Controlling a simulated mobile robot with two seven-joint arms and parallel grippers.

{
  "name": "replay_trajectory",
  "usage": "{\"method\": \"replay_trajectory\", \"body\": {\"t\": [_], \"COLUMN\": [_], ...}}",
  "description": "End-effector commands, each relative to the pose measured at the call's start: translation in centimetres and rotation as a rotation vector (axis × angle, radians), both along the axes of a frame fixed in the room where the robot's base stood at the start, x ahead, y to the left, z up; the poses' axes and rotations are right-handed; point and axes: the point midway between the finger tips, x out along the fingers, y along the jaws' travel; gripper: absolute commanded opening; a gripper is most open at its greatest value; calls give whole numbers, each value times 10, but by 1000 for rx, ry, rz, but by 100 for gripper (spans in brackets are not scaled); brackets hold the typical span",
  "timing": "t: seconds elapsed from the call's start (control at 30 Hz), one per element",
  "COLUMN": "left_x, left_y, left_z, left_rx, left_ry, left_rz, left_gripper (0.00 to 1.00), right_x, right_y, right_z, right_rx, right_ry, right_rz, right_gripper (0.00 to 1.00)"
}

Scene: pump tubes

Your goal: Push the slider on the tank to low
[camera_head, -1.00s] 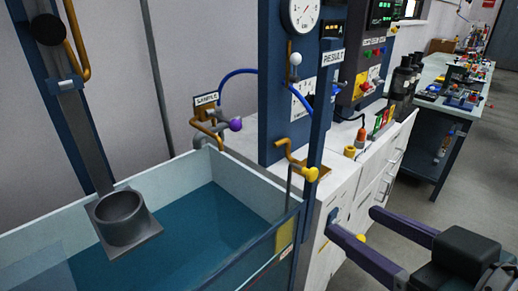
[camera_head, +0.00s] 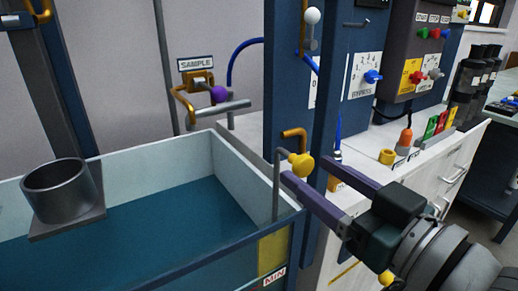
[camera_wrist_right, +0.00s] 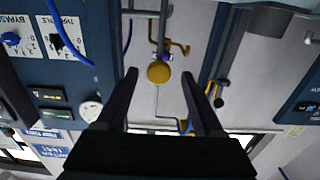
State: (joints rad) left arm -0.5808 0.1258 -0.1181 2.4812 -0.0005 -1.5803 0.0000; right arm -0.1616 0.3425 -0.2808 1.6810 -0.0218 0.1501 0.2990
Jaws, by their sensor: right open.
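The tank (camera_head: 222,163), with pale walls and blue liquid, fills the lower left of the head view. A yellow knob (camera_head: 301,164) shows by a thin vertical rod at its right corner. Below is a yellow plate (camera_head: 272,250) with a MIN label (camera_head: 274,277). I cannot tell for sure which part is the slider. My right gripper (camera_head: 308,168) is open, its fingers on either side of the knob in the picture. In the right wrist view the yellow knob (camera_wrist_right: 158,72) appears between the open fingertips; contact cannot be told. My left gripper is not in view.
A grey cup (camera_head: 62,190) stands over the tank's left side. A blue panel post (camera_head: 290,90) stands close behind the knob. A SAMPLE valve with a purple knob (camera_head: 218,94) is at the back. A white cabinet (camera_head: 455,160) with fittings is at right.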

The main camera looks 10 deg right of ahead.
Motion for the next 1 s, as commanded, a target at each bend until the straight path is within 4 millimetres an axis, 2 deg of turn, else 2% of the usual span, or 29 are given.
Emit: {"method": "replay_trajectory", "body": {"t": [0.1, 0.23, 0.57, 1.0], "left_x": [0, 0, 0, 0], "left_y": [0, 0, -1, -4], "left_z": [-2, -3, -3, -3], "left_rx": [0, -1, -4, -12], "left_ry": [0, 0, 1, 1], "left_rz": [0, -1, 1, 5], "left_gripper": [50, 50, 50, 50], "right_x": [16, 26, 29, 28], "right_y": [6, 9, 11, 10], "right_z": [0, 0, 0, 0], "right_rx": [1, -1, 0, 0], "right_ry": [-2, -1, 1, 0], "right_rz": [0, 0, 0, 0], "right_gripper": [69, 69, 68, 18]}}
